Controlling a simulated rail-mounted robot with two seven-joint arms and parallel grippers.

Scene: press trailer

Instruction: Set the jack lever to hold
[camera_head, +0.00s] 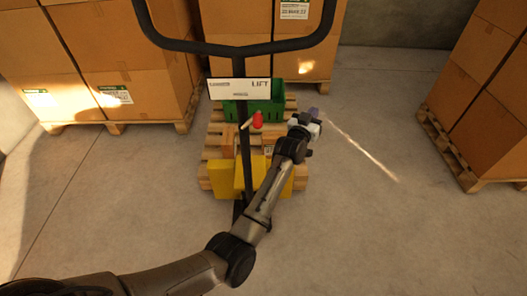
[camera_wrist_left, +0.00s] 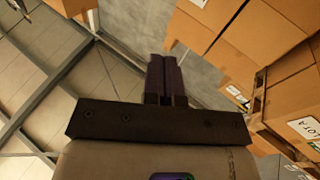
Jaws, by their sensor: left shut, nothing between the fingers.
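The pallet jack's black handle (camera_head: 240,50) rises in the middle of the head view, with a white plate (camera_head: 240,88) reading "LIFT". The jack lever's red knob (camera_head: 257,120) shows just below the plate, on the right side of the shaft. A pale rod runs down-left from the knob. My left gripper (camera_head: 313,114) is to the right of the red knob in the picture, apart from it. Its fingers (camera_wrist_left: 167,78) are together and empty in the left wrist view, where no lever shows. My right gripper is not in view.
The jack's yellow body (camera_head: 249,176) stands by a wooden pallet (camera_head: 216,140) with a green crate (camera_head: 262,110). Stacked cartons (camera_head: 130,55) stand at the back left, and more cartons (camera_head: 484,110) on a pallet at right. Grey floor (camera_head: 370,200) is clear at right.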

